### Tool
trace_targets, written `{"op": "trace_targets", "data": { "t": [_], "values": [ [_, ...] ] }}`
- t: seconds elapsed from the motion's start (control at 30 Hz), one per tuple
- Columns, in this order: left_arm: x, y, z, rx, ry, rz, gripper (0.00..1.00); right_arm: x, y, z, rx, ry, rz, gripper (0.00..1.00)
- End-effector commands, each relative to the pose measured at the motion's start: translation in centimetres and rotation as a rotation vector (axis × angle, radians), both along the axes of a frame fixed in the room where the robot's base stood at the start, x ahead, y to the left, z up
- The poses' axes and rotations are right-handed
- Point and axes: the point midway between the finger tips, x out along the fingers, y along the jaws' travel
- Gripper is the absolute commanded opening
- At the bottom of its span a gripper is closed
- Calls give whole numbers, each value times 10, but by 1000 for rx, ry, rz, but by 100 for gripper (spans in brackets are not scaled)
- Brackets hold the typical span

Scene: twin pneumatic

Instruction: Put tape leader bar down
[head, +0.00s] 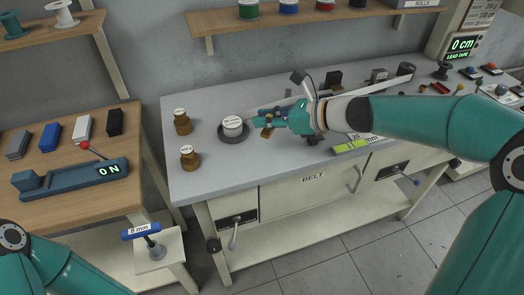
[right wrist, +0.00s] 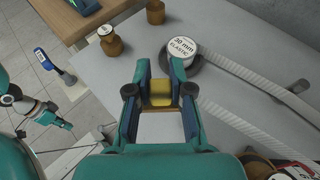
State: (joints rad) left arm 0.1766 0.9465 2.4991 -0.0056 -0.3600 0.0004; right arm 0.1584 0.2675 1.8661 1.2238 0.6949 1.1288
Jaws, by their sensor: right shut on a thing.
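My right gripper (head: 265,121) is over the left part of the grey bench, just right of the elastic reel. In the right wrist view the right gripper (right wrist: 160,90) is shut on a small gold-brown block (right wrist: 160,95), which I take as the tape leader bar. The bar (head: 267,132) is partly covered by the fingers in the head view. I cannot tell whether it touches the bench. My left gripper (right wrist: 62,121) appears small at the left of the wrist view; its jaws are unclear.
The reel marked 30 mm elastic (head: 233,127) sits in a dark dish, with white tape (right wrist: 255,82) running rightward. Two brown jars (head: 190,158) stand at the bench's left end. A yellow-green labelled piece (head: 350,146) lies near the front edge.

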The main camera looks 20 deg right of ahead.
Motion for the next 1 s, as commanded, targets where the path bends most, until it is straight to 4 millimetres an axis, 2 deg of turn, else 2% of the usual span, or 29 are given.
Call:
{"op": "trace_targets", "data": {
  "t": [0.03,0.1,0.2,0.37,0.6,0.7,1.0],
  "values": [
    [0,0,-7,0,0,0,0,0,-1,-17,2,6,-2,0],
    [0,0,-10,0,0,0,0,0,-1,-30,1,4,-2,0],
    [0,0,-13,0,0,0,0,0,-1,-42,1,2,-3,0],
    [0,0,-15,0,0,0,0,0,-2,-51,0,0,-3,0],
    [0,0,-24,0,0,0,0,-1,-1,-84,1,3,-2,0],
    [0,0,-25,0,0,0,0,0,-2,-90,0,1,-4,0],
    [0,0,-26,0,0,0,0,0,-2,-91,0,0,-3,0]
  ]
}}
